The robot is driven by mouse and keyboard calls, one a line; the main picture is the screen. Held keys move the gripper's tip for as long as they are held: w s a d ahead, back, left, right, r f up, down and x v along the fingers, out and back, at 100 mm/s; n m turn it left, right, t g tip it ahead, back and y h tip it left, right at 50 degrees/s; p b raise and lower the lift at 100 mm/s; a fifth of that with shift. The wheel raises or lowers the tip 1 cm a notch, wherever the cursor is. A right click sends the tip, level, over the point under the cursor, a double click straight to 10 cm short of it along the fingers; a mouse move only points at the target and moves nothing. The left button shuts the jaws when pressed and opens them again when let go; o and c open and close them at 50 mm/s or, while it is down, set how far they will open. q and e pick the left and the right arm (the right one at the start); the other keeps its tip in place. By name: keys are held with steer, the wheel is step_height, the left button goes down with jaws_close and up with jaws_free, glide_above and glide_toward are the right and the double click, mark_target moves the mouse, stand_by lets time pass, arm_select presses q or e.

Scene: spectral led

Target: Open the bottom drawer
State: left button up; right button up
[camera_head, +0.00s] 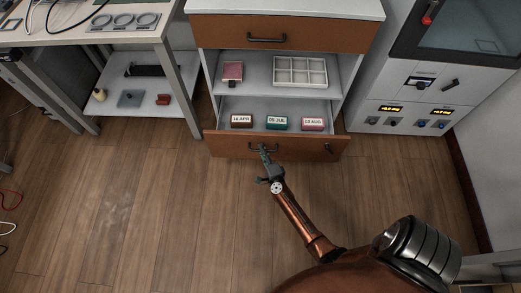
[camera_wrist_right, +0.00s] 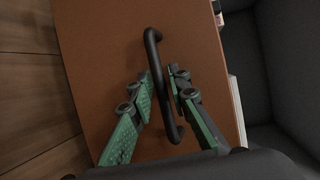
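The bottom drawer (camera_head: 228,146) of the cabinet is pulled out, with its brown front towards me and its inside visible. My right gripper (camera_head: 264,152) is at the drawer's front, by its handle. In the right wrist view the black bar handle (camera_wrist_right: 152,45) runs between the two green-padded fingers of the gripper (camera_wrist_right: 160,88). The right-hand finger looks close to or against the bar, and a gap shows between the bar and the left-hand finger. The fingers are apart. My left gripper is out of view.
The drawer holds three small dated boxes: brown (camera_head: 241,120), green (camera_head: 277,123) and pink (camera_head: 312,125). Above are an open shelf with a white divided tray (camera_head: 300,72) and a closed top drawer (camera_head: 222,34). A workbench stands left, a machine right. The wooden floor in front is clear.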

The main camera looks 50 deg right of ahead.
steer(key=shift+s+d, duration=0.1)
steer(key=shift+d, duration=0.05)
steer(key=shift+s+d, duration=0.1)
steer(key=shift+c, duration=0.4)
jaws_close()
